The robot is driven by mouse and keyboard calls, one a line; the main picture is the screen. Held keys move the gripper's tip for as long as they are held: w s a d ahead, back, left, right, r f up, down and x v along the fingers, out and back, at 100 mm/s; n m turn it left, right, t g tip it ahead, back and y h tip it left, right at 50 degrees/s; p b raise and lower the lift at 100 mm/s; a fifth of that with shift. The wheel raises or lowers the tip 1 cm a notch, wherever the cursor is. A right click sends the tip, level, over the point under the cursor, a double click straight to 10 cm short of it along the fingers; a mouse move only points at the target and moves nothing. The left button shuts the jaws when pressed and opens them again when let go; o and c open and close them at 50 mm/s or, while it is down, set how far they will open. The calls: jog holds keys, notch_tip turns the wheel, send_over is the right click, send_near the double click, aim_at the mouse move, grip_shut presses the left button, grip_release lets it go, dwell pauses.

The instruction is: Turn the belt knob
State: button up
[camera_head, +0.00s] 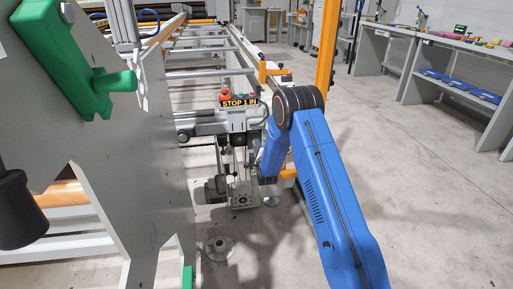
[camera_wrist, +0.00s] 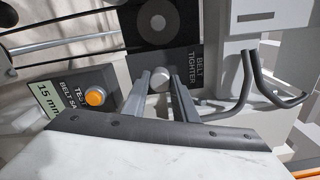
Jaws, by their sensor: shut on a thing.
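The belt knob (camera_wrist: 160,80) is a small pale grey round knob in the wrist view, in front of a dark plate marked "BELT TIGHTER" (camera_wrist: 195,68). My gripper (camera_wrist: 161,77) has one grey finger on each side of the knob and is shut on it. The lower part of the knob is hard to make out between the fingers. In the head view my blue arm reaches to the gantry's end by the "STOP 1 IN" sign (camera_head: 239,102). The gripper and knob cannot be made out there.
An orange button (camera_wrist: 95,96) on a dark box with a "15 mm" display (camera_wrist: 48,101) sits left of the fingers. A bent dark hook (camera_wrist: 262,80) is at right. A large grey frame plate (camera_head: 110,150) stands at left in the head view. Floor at right (camera_head: 420,180) is clear.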

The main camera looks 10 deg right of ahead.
jog(key=shift+f, duration=0.1)
jog(key=o, duration=1)
jog(key=shift+o, duration=0.2)
jog(key=shift+s, duration=0.1)
jog(key=s, duration=1.7)
jog(key=shift+s, duration=0.15)
